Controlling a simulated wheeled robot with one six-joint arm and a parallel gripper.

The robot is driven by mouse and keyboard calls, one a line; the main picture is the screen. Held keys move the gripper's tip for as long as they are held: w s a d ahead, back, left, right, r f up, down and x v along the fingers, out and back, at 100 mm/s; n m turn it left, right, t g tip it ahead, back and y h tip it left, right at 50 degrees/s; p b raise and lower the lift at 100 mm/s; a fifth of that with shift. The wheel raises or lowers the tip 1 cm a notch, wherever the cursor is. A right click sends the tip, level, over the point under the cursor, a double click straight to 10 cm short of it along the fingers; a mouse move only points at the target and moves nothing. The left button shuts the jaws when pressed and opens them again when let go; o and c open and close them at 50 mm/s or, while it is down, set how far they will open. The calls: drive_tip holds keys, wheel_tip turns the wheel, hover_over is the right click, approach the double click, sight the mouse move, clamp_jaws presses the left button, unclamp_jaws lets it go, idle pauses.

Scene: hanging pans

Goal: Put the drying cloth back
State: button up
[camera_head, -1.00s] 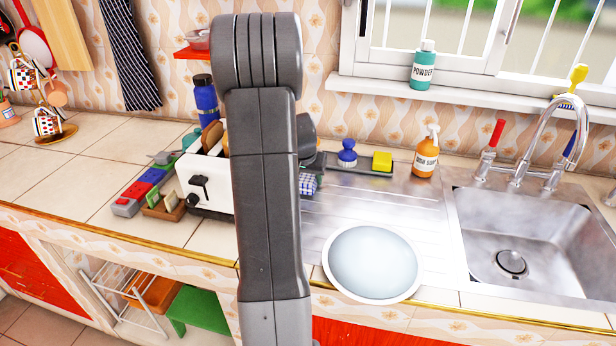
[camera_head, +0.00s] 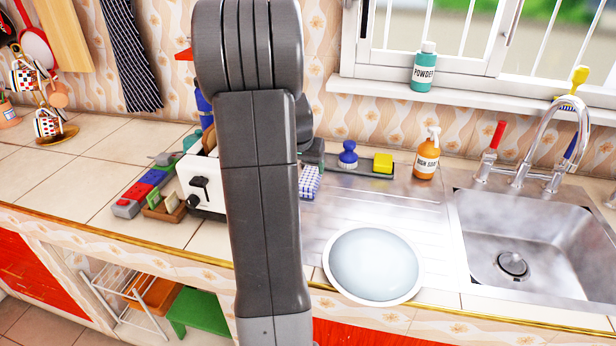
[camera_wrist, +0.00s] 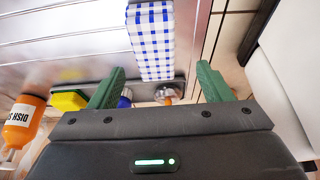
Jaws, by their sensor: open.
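The drying cloth (camera_head: 310,183), blue and white checked, shows just right of my arm in the head view, at the left end of the metal drainboard. In the wrist view the folded cloth (camera_wrist: 152,42) is a long upright strip. My gripper (camera_wrist: 160,78) is open, with its two green fingers spread wide. The cloth's near end appears between the fingers, apart from both; its depth relative to the fingertips is unclear.
A white toaster (camera_head: 203,186) stands left of the cloth. A plate (camera_head: 373,264) lies in front, left of the sink (camera_head: 540,240).

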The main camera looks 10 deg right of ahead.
drive_tip(key=v, duration=0.7)
drive_tip(key=shift+r, duration=0.3)
